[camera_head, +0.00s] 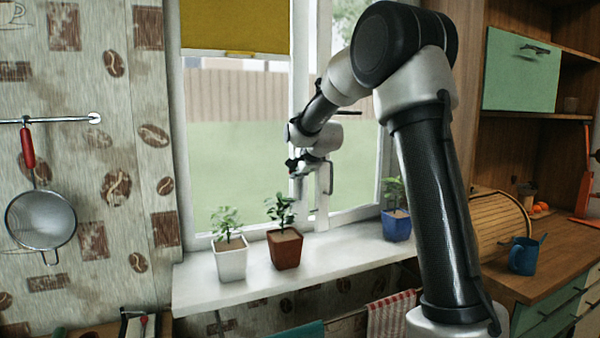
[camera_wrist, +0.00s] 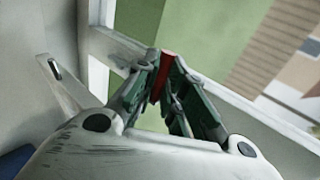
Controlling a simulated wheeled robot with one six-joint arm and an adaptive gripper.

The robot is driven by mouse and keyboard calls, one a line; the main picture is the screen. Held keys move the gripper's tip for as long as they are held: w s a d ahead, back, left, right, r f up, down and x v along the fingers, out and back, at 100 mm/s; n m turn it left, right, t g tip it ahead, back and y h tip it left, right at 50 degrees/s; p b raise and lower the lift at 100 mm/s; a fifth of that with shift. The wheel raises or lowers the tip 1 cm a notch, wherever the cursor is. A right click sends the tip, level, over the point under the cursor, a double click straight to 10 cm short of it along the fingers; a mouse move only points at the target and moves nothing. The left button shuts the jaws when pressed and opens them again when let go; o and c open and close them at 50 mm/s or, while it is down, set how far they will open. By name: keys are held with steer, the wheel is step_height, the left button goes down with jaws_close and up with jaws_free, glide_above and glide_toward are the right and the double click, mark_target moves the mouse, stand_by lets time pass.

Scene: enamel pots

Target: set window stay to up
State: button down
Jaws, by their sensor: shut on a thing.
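In the wrist view my gripper (camera_wrist: 166,82) has its two dark green fingers closed together around a narrow red piece (camera_wrist: 166,70). The red piece stands up between the fingertips and looks like the grip of the window stay; the rest of it is hidden by the fingers. The white window frame (camera_wrist: 128,50) runs behind the fingertips. In the head view my gripper (camera_head: 310,172) is at the window, in front of the middle frame post and above the sill. The stay is too small and covered there to tell its position.
A white windowsill (camera_head: 345,245) holds a white pot (camera_head: 230,262), a brown pot (camera_head: 285,252) and a blue pot (camera_head: 396,228), each with a plant. A yellow blind (camera_head: 235,27) covers the window's top. A wooden counter (camera_head: 540,270) is at right.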

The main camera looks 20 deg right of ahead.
steer(key=shift+w+a+r, duration=0.1)
steer(key=shift+w+r, duration=0.35)
steer(key=shift+r, duration=0.4)
steer(key=c, duration=1.5)
jaws_free()
steer(key=shift+a, duration=0.15)
steer(key=shift+f, duration=0.15)
steer(key=shift+s+f, duration=0.1)
steer(key=shift+f, duration=0.1)
steer(key=v, duration=1.2)
